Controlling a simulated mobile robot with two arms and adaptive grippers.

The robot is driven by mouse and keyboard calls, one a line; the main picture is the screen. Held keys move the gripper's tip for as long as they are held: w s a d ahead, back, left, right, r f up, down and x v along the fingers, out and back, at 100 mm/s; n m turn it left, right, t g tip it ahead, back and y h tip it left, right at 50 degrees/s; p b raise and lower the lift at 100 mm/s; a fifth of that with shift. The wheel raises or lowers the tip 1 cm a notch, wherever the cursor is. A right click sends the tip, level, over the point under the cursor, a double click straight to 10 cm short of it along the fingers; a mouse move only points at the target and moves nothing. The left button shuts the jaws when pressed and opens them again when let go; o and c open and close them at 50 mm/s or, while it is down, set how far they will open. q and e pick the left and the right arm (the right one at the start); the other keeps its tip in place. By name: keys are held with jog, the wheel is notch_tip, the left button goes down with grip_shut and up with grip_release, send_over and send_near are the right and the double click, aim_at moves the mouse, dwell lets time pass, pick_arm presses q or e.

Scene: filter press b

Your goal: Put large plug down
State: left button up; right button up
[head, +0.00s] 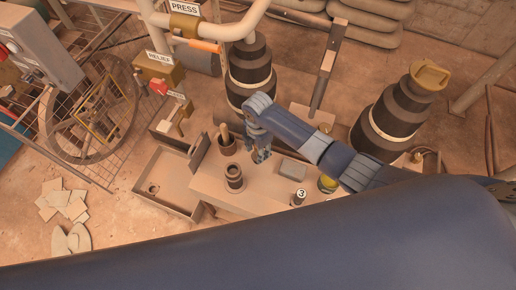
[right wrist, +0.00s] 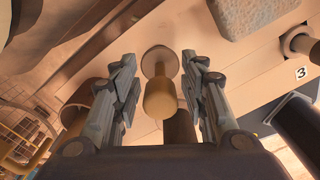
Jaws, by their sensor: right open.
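My right gripper (head: 262,155) is over the pale bench in the head view, its arm coming in from the right. In the right wrist view its two fingers (right wrist: 165,95) are spread apart. Between them is a tan, round-ended piece with a wider disc (right wrist: 160,98), which looks like the large plug. It appears to stand on the bench surface, with gaps to both fingers. In the head view the gripper hides this piece. My left gripper is not in view.
The bench (head: 215,190) also carries a dark ringed cylinder (head: 234,174), a cup with a wooden handle (head: 226,146), a grey block (head: 292,170) and a dark piece tagged 3 (head: 299,198). An open tray (head: 164,204) lies left. Tall dark stepped cylinders (head: 250,68) stand behind.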

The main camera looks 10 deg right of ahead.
notch_tip(320, 180, up, 12)
jog(key=shift+r+p, duration=0.2)
jog(key=shift+p, duration=0.7)
jog(key=shift+f, duration=0.1)
